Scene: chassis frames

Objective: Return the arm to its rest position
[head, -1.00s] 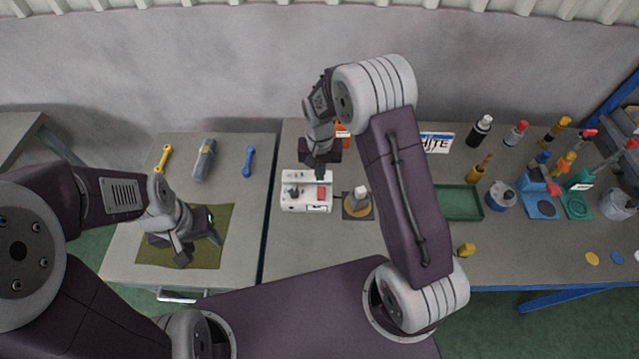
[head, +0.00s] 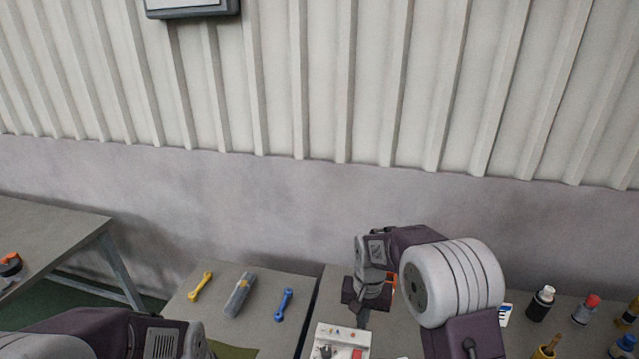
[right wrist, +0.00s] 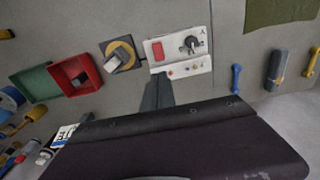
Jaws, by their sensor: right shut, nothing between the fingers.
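My right arm is raised over the workbench, bent at the elbow. Its gripper (head: 363,316) points down, shut and empty, just behind the white control box (head: 341,341) in the head view. The shut fingers also show in the right wrist view (right wrist: 157,93), close to the edge of the control box (right wrist: 182,52), which has a red button and a black knob. I cannot tell whether they touch the box. Of my left arm, a forearm (head: 90,337) shows at the bottom left; its gripper is below the frame.
A yellow wrench (head: 200,287), a grey tool (head: 239,295) and a blue wrench (head: 283,305) lie on the left table. Several bottles stand at right, including a black one (head: 541,304). The right wrist view shows a red tray (right wrist: 88,84) and a rotary switch (right wrist: 122,50).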

